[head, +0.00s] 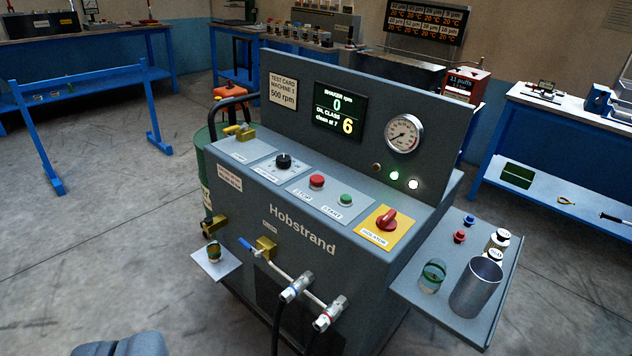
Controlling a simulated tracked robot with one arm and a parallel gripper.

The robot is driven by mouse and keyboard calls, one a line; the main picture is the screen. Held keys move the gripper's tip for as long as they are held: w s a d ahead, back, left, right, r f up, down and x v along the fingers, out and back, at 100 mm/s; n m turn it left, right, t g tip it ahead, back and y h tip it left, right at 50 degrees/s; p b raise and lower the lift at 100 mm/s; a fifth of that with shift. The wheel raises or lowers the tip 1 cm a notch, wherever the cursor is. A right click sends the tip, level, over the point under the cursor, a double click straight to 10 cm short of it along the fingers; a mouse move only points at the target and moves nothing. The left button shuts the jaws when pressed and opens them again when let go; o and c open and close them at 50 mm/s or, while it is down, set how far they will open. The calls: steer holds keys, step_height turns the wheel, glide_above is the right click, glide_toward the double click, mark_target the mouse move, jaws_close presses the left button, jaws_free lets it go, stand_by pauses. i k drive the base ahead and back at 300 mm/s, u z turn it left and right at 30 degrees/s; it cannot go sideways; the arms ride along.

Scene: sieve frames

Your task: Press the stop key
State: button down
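The stop key (317,181) is a round red button on the sloping top panel of the grey Hobstrand machine (335,262). A label reading STOP lies just in front of it. The green start key (346,199) sits to its right, with its own START label. Nothing covers the stop key or touches it. The machine's display (340,111) reads shaker rpm 0 and oil class 6, with the words "clean at 7". My gripper's fingers do not show. A grey-blue rounded shape at the bottom left edge is cut off, and I cannot tell which part it is.
A black knob (284,161) is left of the stop key; a red isolator switch (387,220) on yellow is to the right. Valves and hoses project from the front. A side shelf (408,288) holds a metal cup (476,287) and jars. Floor at left is open.

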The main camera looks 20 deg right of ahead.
mark_target(317, 180)
steer(key=k, duration=1.35)
steer(key=u, duration=0.3)
steer(key=i, duration=2)
steer(key=z, duration=0.85)
steer(key=i, duration=0.85)
steer(key=z, duration=0.65)
steer(key=k, duration=0.65)
steer(key=z, duration=0.05)
